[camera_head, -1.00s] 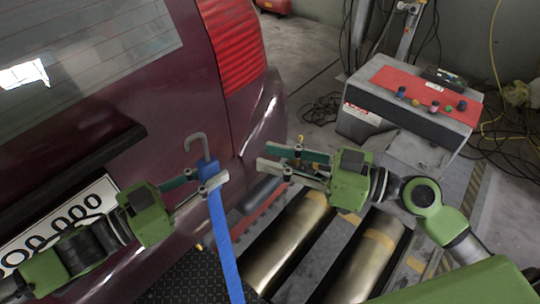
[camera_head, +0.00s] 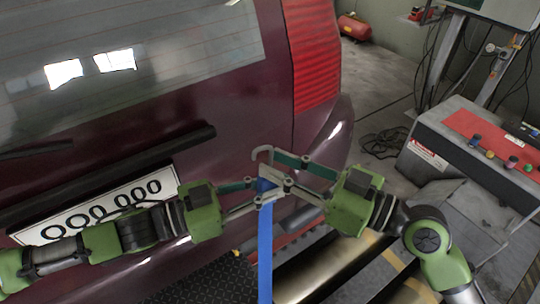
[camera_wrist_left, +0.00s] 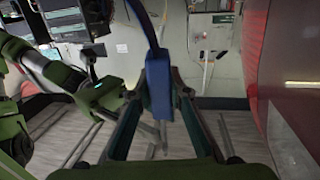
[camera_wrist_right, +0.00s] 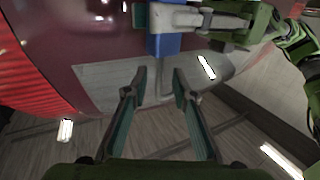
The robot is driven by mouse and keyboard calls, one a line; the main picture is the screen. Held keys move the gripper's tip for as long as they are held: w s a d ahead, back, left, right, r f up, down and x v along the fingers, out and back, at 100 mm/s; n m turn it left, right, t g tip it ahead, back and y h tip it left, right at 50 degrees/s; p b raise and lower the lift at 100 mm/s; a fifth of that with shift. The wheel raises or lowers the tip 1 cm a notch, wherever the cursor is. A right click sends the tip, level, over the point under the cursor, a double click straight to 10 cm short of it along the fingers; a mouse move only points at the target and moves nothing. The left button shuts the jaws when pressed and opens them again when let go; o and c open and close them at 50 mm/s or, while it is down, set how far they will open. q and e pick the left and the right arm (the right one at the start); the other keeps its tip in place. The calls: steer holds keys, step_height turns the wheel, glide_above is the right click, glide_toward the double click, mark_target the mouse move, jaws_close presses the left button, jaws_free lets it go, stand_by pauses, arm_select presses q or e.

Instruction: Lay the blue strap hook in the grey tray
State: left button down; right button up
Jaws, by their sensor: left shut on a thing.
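The blue strap hook (camera_head: 264,184) has a blue block, a grey curved hook end pointing up and a blue strap (camera_head: 265,245) hanging below. My left gripper (camera_head: 260,191) is shut on the blue block, which shows between its fingers in the left wrist view (camera_wrist_left: 159,92). My right gripper (camera_head: 281,171) is open, its fingers reaching the hook end from the right. In the right wrist view the blue block (camera_wrist_right: 165,45) is ahead, and the grey hook end extends between the open fingertips (camera_wrist_right: 160,82). I cannot make out the grey tray in these views.
A maroon car (camera_head: 235,155) with a number plate (camera_head: 95,210) stands close behind both grippers. A grey console with a red top (camera_head: 470,140) stands to the right. Metal rollers (camera_head: 325,270) lie below. A red tank (camera_head: 354,27) is far back.

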steer(key=shift+x, duration=1.25)
jaws_close()
arm_select(q)
steer(key=c, duration=1.8)
jaws_free()
